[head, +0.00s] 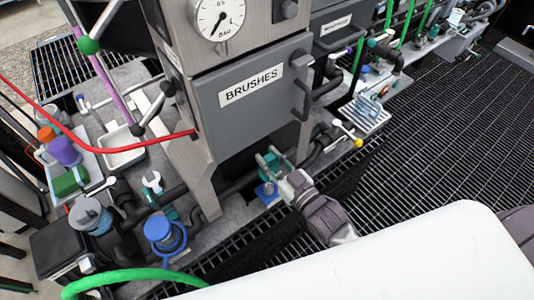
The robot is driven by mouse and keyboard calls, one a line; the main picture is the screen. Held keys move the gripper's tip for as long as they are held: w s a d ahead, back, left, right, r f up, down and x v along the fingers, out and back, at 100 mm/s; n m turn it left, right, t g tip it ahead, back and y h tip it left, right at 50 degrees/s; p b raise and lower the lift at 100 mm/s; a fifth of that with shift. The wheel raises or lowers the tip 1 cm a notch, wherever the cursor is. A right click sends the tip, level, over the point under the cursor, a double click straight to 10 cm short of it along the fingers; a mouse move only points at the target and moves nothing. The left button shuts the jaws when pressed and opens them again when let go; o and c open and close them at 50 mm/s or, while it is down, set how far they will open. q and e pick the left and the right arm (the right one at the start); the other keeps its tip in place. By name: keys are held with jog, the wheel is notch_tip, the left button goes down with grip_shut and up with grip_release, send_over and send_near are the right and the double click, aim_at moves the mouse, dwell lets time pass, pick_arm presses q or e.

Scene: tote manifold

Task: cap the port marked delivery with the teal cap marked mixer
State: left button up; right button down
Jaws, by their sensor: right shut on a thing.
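My right gripper (272,166) is below the front of the grey cabinet, near the edge of the ledge. It is shut on a small teal thing (279,160), which looks like the teal cap; its marking is too small to read and the fingers partly hide it. A small blue piece (267,191) is just below the fingertips; I cannot tell whether they touch. Pipe fittings stand at the left: one with a blue top (158,228) and one with a grey-blue top (90,213). I cannot read which port is marked delivery. My left gripper is not in view.
A grey drawer box marked BRUSHES (257,88) hangs above, under a gauge (221,18). A red hose (90,143) and a green hose (120,276) cross the left. A white tray (125,153) and a ribbed tray (363,113) stand on the ledge. Floor grating (450,130) is open at right.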

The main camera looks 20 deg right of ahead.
aim_at(276, 173)
jog(key=shift+f, duration=0.45)
jog(key=shift+w+f+b, duration=0.15)
jog(key=shift+f+b, duration=0.2)
jog(key=shift+b, duration=0.2)
jog(key=shift+f+b, duration=0.8)
jog(key=shift+b, duration=0.1)
jog(key=shift+f+b, duration=1.25)
jog(key=shift+f, duration=0.4)
pick_arm(q)
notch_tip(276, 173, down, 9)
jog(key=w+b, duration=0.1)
jog(key=b, duration=0.2)
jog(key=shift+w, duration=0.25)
pick_arm(e)
jog(key=shift+f, duration=2.35)
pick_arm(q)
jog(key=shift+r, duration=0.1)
